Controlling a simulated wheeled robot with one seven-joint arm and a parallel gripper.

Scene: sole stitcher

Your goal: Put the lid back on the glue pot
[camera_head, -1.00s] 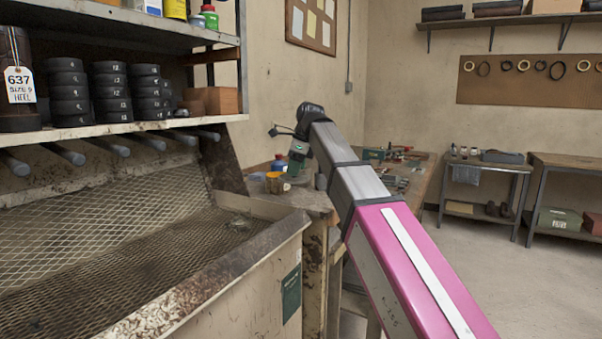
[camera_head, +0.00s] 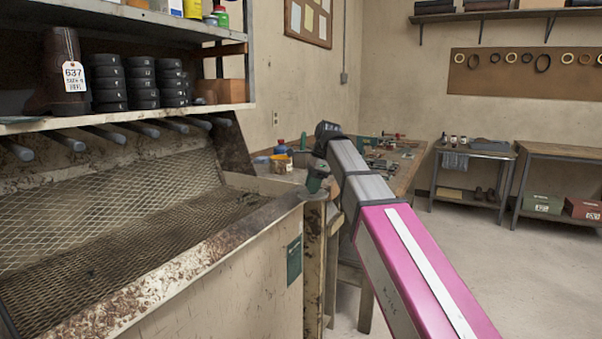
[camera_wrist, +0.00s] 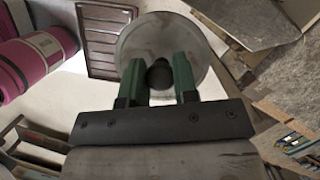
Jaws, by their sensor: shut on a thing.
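My gripper (camera_wrist: 160,72) is shut on the dark round knob of a grey disc-shaped lid (camera_wrist: 145,35) in the wrist view. Its two green fingers stand on either side of the knob. A small amber pot (camera_head: 279,163) stands on the bench to the left of my gripper, in front of a blue bottle. I cannot tell for sure that it is the glue pot.
The mesh-topped machine (camera_head: 255,262) fills the left, under a shelf with a boot (camera_head: 58,75) and black rolls. Tools lie on the workbench (camera_head: 405,172) behind my arm. Two side tables stand at the right, with free floor (camera_head: 465,255) before them.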

